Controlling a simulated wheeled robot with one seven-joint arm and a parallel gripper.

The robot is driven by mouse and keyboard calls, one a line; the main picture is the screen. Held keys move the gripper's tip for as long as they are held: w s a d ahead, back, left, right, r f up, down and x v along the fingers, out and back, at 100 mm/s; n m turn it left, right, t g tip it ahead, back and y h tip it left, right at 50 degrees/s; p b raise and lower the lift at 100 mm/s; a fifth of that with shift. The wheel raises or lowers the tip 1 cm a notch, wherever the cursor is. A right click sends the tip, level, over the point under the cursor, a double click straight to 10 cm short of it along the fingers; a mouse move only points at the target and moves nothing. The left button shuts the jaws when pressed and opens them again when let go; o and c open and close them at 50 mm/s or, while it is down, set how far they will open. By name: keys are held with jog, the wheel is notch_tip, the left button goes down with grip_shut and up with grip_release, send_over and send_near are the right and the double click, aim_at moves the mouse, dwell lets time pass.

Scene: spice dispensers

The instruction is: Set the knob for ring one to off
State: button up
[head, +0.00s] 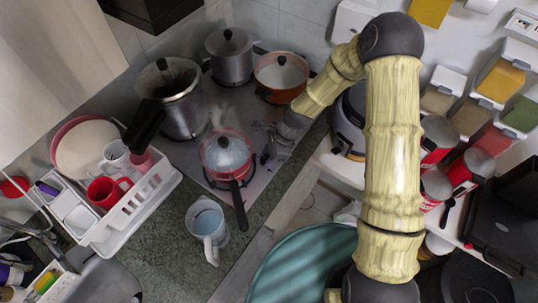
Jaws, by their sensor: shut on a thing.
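The stove (238,110) is a flat cooktop set in the counter, with pots on it. My gripper (266,153) is at the stove's right edge, beside the red pan. Its jaws are shut on a small knob there, which the fingers mostly hide. I cannot tell the knob's angle or which ring it serves. The red pan (226,155) holds something pale, seems to steam, and sits on the front ring with its dark handle pointing toward the counter's front.
A tall pot (180,105), a grey lidded pot (230,62) and an orange pot (281,77) fill the other stove places. A white dish rack (120,215) is at left. Spice dispensers (497,83) line the right wall.

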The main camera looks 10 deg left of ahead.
jog(key=shift+n, duration=0.4)
jog(key=o, duration=1)
jog(key=b+v, duration=0.2)
jog(key=v, duration=1.5)
jog(key=shift+w+a+r+b, duration=0.1)
jog(key=shift+w+r+b, duration=0.15)
jog(key=shift+b, duration=0.1)
